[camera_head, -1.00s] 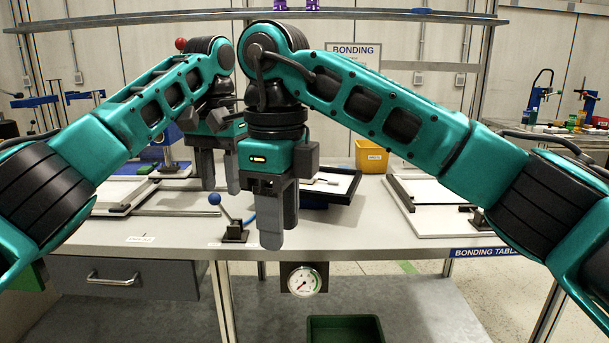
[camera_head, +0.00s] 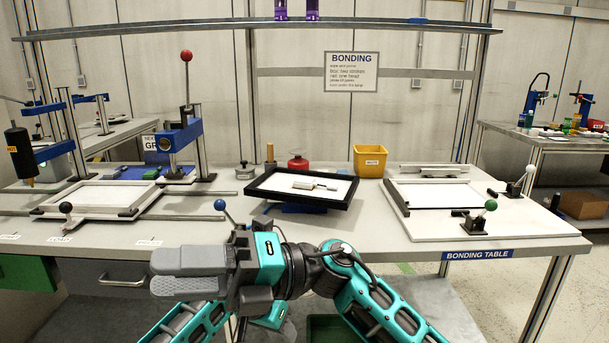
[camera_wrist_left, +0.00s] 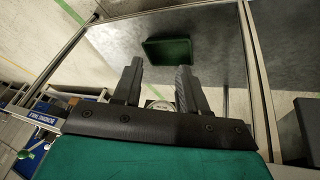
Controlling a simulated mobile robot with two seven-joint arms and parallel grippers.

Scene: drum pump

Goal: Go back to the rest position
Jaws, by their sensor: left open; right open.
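My right gripper (camera_head: 152,272) is in front of the table's near edge in the head view. Its two grey fingers point left, one above the other, open and empty. My left gripper is mostly hidden behind and below it in the head view; only a teal part of its wrist shows. In the left wrist view the left gripper (camera_wrist_left: 156,75) has its two dark fingers apart with nothing held. They point down towards the lower shelf and a green bin (camera_wrist_left: 168,50).
The bonding table (camera_head: 350,230) carries a black tray (camera_head: 262,190), a yellow bin (camera_head: 370,160), a left frame fixture (camera_head: 100,195) and a right fixture (camera_head: 415,222). A blue-knobbed lever (camera_head: 220,204) stands near the front edge. Open floor shows at right.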

